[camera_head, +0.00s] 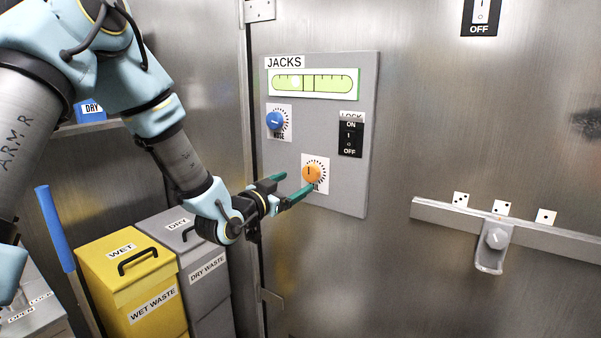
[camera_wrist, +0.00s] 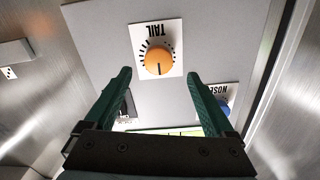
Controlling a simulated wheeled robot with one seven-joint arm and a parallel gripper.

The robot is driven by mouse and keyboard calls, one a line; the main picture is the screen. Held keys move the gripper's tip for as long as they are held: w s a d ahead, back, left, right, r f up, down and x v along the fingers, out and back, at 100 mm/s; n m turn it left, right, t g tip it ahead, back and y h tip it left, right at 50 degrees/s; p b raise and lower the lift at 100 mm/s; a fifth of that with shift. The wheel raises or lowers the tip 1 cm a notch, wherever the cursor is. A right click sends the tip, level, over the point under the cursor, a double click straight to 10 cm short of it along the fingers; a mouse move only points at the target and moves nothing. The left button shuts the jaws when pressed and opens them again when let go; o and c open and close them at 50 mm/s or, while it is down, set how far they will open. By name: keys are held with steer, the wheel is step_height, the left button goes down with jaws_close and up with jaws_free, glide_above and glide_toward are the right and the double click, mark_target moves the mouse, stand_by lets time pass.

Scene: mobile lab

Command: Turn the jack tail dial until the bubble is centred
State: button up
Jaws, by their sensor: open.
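The orange tail dial (camera_head: 312,173) sits on a white scale plate low on the grey JACKS panel (camera_head: 335,199). It also shows in the wrist view (camera_wrist: 159,61), upside down, beyond and between my fingertips. My gripper (camera_head: 295,187) is open, its green fingers pointing at the panel just in front of the dial; in the wrist view (camera_wrist: 158,74) nothing is between them. A fingertip hides part of the dial's label. The green level vial (camera_head: 335,83) is at the panel's top. Its pale bubble (camera_head: 296,82) lies left of the centre marks.
The blue nose dial (camera_head: 275,121) is at the panel's left and a black lock switch (camera_head: 350,139) at its right. Yellow wet waste (camera_head: 118,262) and grey dry waste bins (camera_head: 205,286) stand below my arm. A rail (camera_head: 560,235) with a slider knob (camera_head: 496,238) is at right.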

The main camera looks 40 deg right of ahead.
mark_target(309, 175)
steer(key=p+x, duration=0.1)
steer(key=x, duration=0.6)
steer(key=shift+s+p, duration=0.15)
steer(key=shift+p, duration=0.25)
steer(key=c, duration=1.4)
